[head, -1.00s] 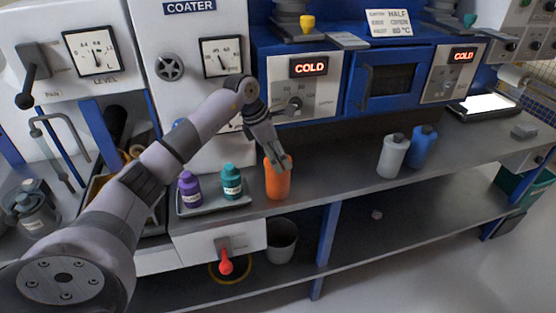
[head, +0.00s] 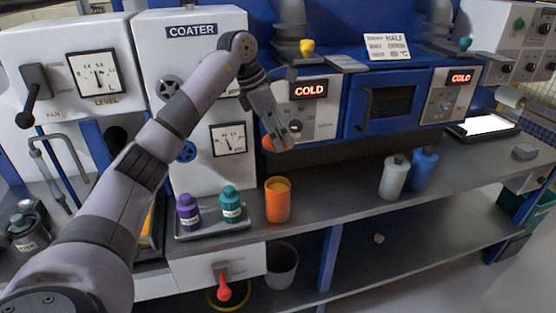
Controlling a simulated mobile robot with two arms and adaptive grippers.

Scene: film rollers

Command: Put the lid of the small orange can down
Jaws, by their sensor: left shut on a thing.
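The small orange can (head: 277,203) stands upright and open on the grey bench, and its yellowish inside shows at the top. My left gripper (head: 281,140) is in the air above the can, in front of the cabinet with the COLD display. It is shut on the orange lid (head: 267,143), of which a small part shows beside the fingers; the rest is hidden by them. The lid is clear of the can. My right gripper is not in view.
A tray (head: 213,232) with a purple bottle (head: 188,211) and a teal bottle (head: 231,204) stands left of the can. A grey bottle (head: 394,177) and a blue bottle (head: 423,172) stand further right. The bench between is clear.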

